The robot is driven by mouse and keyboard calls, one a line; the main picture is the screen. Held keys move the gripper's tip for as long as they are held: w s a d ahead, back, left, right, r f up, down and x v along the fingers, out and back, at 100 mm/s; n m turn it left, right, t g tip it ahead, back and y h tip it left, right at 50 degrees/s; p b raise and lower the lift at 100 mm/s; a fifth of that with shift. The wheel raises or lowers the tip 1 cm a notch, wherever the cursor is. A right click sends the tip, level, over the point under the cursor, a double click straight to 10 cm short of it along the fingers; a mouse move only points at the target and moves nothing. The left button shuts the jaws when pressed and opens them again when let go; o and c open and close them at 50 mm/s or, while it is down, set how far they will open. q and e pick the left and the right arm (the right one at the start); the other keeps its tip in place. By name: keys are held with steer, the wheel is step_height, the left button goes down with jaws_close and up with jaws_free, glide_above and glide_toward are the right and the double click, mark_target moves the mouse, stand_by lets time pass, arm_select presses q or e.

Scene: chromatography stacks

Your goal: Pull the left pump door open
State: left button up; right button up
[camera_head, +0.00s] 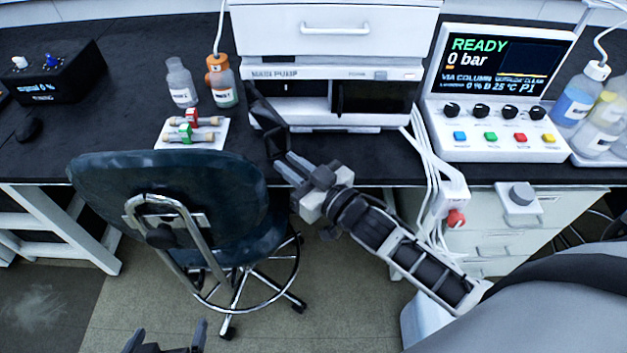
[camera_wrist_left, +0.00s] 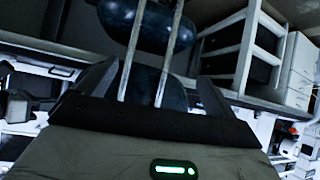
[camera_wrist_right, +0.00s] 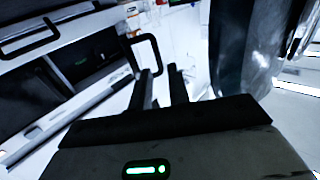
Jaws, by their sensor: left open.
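The main pump (camera_head: 335,72) stands on the bench under a white drawer unit. Its left door (camera_head: 262,108) looks like a dark panel swung out from the pump's left side, with a black handle (camera_head: 277,146) at its near end. My right gripper (camera_head: 286,165) is at this handle. In the right wrist view the handle (camera_wrist_right: 158,50) is a black loop just beyond the fingertips (camera_wrist_right: 162,72). The fingers stand a little apart; whether they pinch the bar is unclear. My left gripper (camera_head: 168,332) is open and empty, low in front of the chair, away from the pump.
A dark chair (camera_head: 165,190) stands in front of the bench, left of my right gripper.

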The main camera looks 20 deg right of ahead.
steer(key=v, duration=0.6)
